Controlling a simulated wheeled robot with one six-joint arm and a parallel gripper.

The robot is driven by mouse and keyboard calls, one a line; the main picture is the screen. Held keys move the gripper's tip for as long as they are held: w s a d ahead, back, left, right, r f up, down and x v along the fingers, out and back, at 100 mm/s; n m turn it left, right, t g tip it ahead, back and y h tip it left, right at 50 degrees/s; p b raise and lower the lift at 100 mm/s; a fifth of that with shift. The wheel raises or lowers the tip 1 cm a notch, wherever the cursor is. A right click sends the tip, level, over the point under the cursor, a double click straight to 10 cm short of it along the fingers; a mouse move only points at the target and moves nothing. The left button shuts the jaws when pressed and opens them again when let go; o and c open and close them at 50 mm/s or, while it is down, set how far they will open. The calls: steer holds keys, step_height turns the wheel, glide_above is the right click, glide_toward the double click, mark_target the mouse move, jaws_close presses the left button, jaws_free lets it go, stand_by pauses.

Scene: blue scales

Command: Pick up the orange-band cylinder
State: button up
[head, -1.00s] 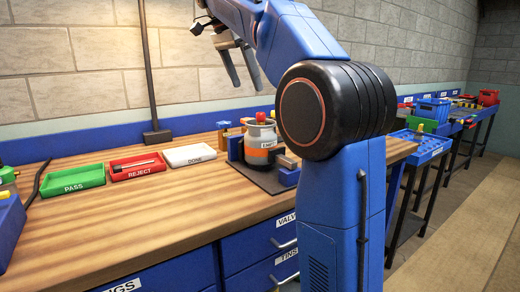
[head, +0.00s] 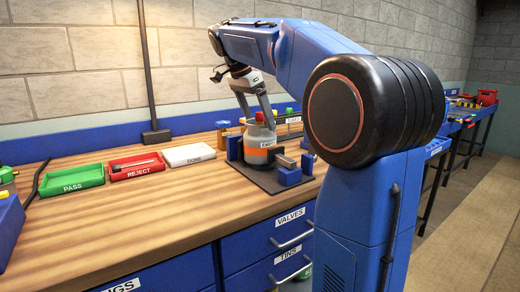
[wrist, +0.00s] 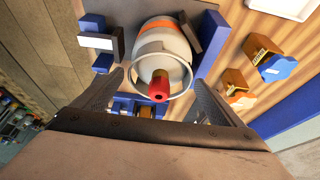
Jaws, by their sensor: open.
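The orange-band cylinder (head: 258,157) is a grey gas bottle with an orange band, a collar ring and a red valve on top. It stands upright on a dark mat (head: 262,181) on the workbench. My gripper (head: 257,116) is open and points down just above it, with a finger on either side of its top in the head view. In the wrist view the cylinder (wrist: 167,42) shows between and beyond the spread fingers of my gripper (wrist: 159,80), with the red valve closest to the camera. I cannot tell whether either finger touches it.
Blue blocks (head: 289,175) with grey pads stand close around the cylinder. Green PASS (head: 72,181), red REJECT (head: 137,166) and white (head: 188,154) trays lie left.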

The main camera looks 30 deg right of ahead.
steer(key=shift+x, duration=1.05)
steer(key=c, duration=2.1)
steer(key=shift+r, duration=0.1)
steer(key=shift+c, duration=0.2)
